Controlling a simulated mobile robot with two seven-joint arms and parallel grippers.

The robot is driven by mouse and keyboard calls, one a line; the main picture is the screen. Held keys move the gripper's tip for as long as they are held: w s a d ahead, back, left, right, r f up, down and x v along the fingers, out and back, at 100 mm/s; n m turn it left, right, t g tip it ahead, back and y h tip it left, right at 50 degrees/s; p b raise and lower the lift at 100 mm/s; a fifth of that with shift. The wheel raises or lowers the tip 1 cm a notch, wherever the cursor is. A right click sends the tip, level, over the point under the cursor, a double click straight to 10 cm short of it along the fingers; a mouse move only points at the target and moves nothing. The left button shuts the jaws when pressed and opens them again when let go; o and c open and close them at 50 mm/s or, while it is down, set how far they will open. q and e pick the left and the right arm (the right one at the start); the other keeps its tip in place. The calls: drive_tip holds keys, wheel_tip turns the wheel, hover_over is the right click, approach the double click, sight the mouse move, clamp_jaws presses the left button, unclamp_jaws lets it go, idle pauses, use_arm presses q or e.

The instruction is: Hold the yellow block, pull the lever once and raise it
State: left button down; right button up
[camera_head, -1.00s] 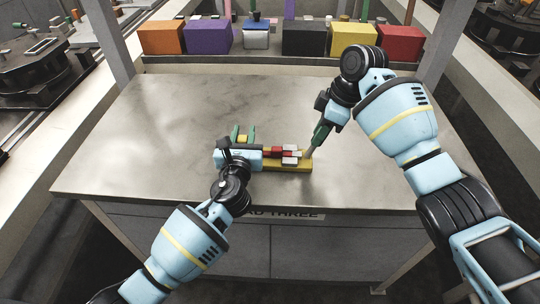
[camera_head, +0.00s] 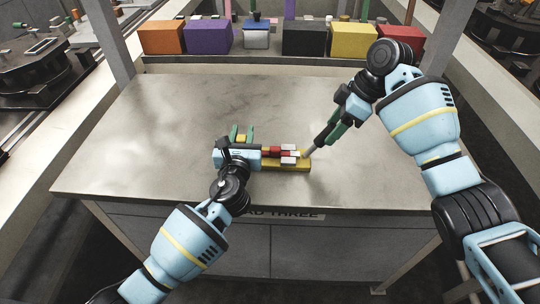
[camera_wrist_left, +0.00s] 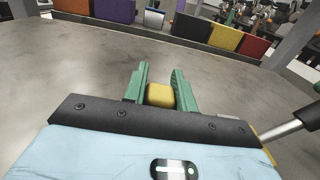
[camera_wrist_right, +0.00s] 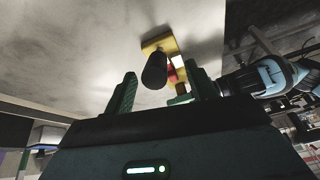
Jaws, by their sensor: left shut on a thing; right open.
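The yellow block (camera_head: 242,138) sits between the green fingers of my left gripper (camera_head: 242,132), which is shut on it; the block also shows in the left wrist view (camera_wrist_left: 160,95). The fixture has a yellow base (camera_head: 290,167) with red and white parts, partly hidden behind my left gripper. Its lever (camera_head: 320,140) slants up to the right from the base's right end. In the right wrist view the lever's black handle (camera_wrist_right: 154,70) points toward the camera. My right gripper (camera_head: 335,130) is open at the handle, with a finger on either side; I see no finger closed on it.
The fixture stands on a grey metal table (camera_head: 140,130) with wide clear room to the left and behind. Several coloured bins, such as a purple bin (camera_head: 208,38) and a yellow bin (camera_head: 353,40), line the back shelf. Table posts rise at both rear corners.

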use_arm(q)
drive_tip(key=shift+d+f, duration=0.15)
drive_tip(key=shift+f, duration=0.05)
use_arm(e)
drive_tip(key=v, duration=0.9)
idle(0.5)
use_arm(q)
drive_tip(key=c, duration=1)
unclamp_jaws()
drive_tip(key=shift+r, duration=0.15)
drive_tip(key=shift+c, duration=0.2)
drive_tip(key=shift+s, duration=0.1)
drive_tip(key=s, duration=1.2)
